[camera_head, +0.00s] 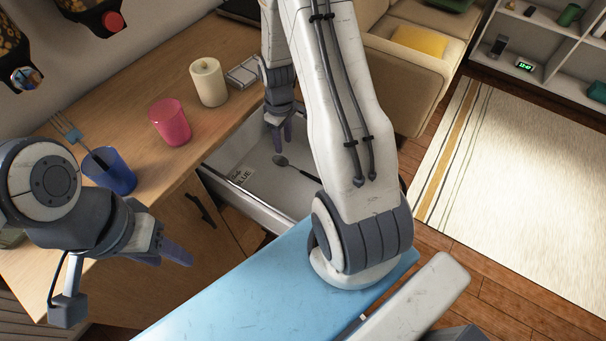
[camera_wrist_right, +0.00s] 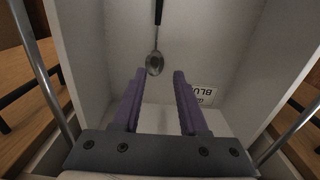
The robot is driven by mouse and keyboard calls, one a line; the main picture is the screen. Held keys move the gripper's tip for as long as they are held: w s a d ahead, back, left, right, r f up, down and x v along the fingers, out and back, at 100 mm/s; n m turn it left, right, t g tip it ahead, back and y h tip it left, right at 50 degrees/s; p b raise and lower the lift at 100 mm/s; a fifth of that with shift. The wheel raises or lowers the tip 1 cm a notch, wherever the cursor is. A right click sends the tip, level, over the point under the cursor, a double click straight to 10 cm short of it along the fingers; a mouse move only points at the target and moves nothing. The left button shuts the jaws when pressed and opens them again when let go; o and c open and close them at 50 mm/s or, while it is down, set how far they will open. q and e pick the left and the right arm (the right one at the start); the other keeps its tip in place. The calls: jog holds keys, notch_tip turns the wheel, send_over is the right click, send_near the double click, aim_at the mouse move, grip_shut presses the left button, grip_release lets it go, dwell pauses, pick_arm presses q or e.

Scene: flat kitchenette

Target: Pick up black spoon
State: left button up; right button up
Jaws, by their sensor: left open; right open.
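The black spoon (camera_head: 297,168) lies on the floor of an open white drawer (camera_head: 262,213). It has a black handle and a grey metal bowl. In the right wrist view the spoon (camera_wrist_right: 156,50) lies just ahead of the fingertips, its bowl toward me. My right gripper (camera_head: 281,146) is over the drawer, close to the spoon's bowl. Its purple fingers (camera_wrist_right: 158,76) are apart with nothing between them. My left gripper (camera_head: 190,256) is open and empty at the left, in front of the counter.
A label reading "BLUE" (camera_head: 241,174) lies in the drawer. The wooden counter (camera_head: 160,170) holds a blue cup (camera_head: 112,172) with utensils, a pink cup (camera_head: 171,124) and a cream candle (camera_head: 208,82). The drawer walls stand close around my right gripper.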

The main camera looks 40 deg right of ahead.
send_over(288, 164)
jog(key=f, duration=0.4)
jog(key=shift+a+f, duration=0.35)
jog(key=shift+f, duration=0.05)
jog(key=shift+d+f+b, duration=0.15)
jog(key=shift+d+f, duration=0.05)
jog(key=shift+f, duration=1.2)
jog(key=shift+d+f+b, duration=0.15)
jog(key=shift+f, duration=1.2)
grip_shut()
